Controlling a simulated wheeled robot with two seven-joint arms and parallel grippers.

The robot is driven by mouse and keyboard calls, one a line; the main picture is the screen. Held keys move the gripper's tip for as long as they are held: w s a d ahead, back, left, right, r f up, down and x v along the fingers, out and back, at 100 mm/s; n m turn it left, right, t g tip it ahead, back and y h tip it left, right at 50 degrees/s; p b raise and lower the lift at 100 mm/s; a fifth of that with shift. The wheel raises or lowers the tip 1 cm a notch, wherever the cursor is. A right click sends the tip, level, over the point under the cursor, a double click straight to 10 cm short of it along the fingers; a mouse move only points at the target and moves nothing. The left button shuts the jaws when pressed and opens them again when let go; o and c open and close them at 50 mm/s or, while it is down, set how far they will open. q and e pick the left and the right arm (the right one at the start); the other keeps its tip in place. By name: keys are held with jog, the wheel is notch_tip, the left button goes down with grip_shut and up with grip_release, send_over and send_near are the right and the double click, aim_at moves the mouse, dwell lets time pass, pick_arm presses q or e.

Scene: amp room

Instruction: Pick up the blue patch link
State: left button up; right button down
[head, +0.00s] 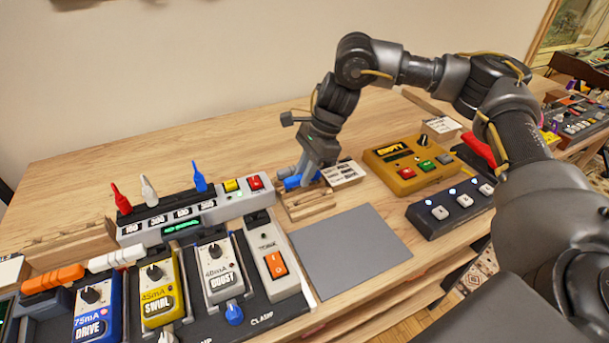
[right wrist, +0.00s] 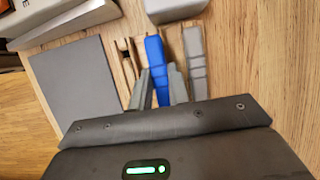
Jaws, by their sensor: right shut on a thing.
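The blue patch link (head: 292,183) is at the wooden rack (head: 308,205) near the middle of the table. My right gripper (head: 307,177) reaches down over the rack and is shut on the link. In the right wrist view the blue link (right wrist: 156,60) shows between the two fingers of my right gripper (right wrist: 160,88). I cannot tell whether the link rests in its slot or is slightly raised. A grey link (right wrist: 195,58) lies in the slot beside it. My left gripper is not in view.
A flat grey mat (head: 350,250) lies in front of the rack. A power supply with coloured plugs (head: 190,210) and a pedal board with several pedals (head: 160,300) stand left. A yellow tester box (head: 412,163) and a dark footswitch (head: 450,207) stand right.

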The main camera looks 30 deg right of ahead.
notch_tip(320, 180, up, 2)
jog(key=shift+w+r, duration=0.1)
jog(key=shift+r, duration=0.1)
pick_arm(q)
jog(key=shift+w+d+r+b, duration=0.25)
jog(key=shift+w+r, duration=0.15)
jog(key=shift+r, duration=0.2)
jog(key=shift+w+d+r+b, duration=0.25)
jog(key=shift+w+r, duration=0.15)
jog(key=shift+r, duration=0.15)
pick_arm(e)
jog(key=s+a+r, duration=0.2)
jog(key=s+r, duration=0.7)
jog(key=s, duration=0.5)
jog(key=shift+a+r, duration=0.4)
jog(key=shift+f, duration=0.1)
